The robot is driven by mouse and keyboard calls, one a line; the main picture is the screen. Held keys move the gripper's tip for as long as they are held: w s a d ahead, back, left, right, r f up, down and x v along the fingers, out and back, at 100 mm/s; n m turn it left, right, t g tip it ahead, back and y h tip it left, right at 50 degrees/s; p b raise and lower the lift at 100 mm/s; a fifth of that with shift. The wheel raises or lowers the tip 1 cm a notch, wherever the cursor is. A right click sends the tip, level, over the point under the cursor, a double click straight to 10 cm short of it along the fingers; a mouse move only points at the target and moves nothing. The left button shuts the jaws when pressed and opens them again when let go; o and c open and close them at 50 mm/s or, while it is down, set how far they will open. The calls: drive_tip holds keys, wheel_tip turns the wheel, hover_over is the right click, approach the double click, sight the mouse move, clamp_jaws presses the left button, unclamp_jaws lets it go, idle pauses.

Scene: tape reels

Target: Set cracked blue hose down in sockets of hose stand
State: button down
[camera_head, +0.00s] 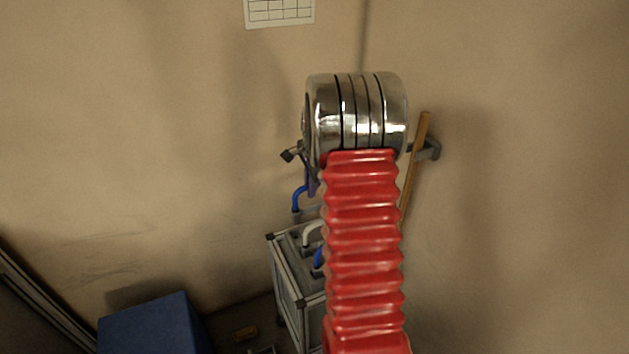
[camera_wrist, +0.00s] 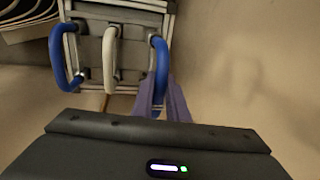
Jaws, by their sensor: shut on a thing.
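My gripper (camera_head: 312,185) is mostly hidden behind my arm in the head view. In the wrist view its purple fingers (camera_wrist: 161,98) are shut on a bent blue hose (camera_wrist: 161,62). This hose also shows in the head view (camera_head: 297,199), with one end pointing down at the far side of the hose stand (camera_head: 283,262). No crack can be made out on it. The stand also shows in the wrist view (camera_wrist: 90,50). A white hose (camera_wrist: 109,55) and another blue hose (camera_wrist: 58,55) are on it. I cannot tell whether the held hose's ends touch the sockets.
A blue box (camera_head: 150,325) stands at the lower left. A wooden stick (camera_head: 416,165) leans by a wall bracket (camera_head: 430,150) to the right of my arm. The wall is close behind the stand.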

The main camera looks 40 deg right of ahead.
wheel_tip(320, 180, down, 4)
drive_tip(key=shift+f, duration=0.2)
idle(0.3)
drive_tip(key=shift+w+f, duration=0.15)
idle(0.3)
drive_tip(key=shift+f, duration=1.4)
idle(1.7)
drive_tip(key=c, duration=1.7)
unclamp_jaws()
drive_tip(key=shift+o, duration=0.2)
